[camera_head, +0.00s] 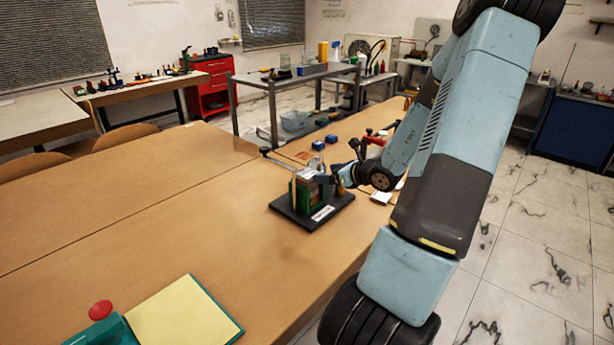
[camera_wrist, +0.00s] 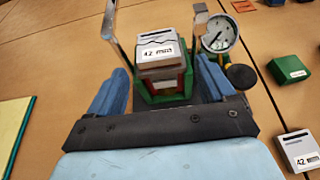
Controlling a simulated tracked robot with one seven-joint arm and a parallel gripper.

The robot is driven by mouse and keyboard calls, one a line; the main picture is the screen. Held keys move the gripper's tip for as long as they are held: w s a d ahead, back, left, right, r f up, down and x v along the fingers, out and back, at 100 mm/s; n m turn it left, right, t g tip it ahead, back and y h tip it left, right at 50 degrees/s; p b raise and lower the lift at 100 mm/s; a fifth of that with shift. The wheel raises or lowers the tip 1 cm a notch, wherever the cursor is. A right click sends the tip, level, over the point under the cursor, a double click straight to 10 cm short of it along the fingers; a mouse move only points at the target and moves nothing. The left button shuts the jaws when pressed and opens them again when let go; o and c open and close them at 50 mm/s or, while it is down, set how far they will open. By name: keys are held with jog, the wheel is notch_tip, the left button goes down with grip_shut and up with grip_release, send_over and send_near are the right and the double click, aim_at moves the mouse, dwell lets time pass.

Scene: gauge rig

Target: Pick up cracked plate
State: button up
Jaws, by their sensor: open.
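In the head view my gripper (camera_head: 338,178) is at the right side of the rig (camera_head: 298,212), which stands on a black base.
A dial gauge (camera_wrist: 220,35) stands close to the right finger. A green block (camera_wrist: 288,70) lies to the right. Blue blocks (camera_head: 318,145) lie behind the rig. A yellow pad (camera_head: 185,312) and red button (camera_head: 100,310) are at the front left. The table's left side is clear.

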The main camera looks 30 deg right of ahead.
aim_at(309, 173)
jog(key=shift+x, duration=3.55)
jog(key=shift+a, duration=0.2)
jog(key=c, duration=0.8)
jog(key=shift+r, duration=0.1)
jog(key=shift+c, duration=0.2)
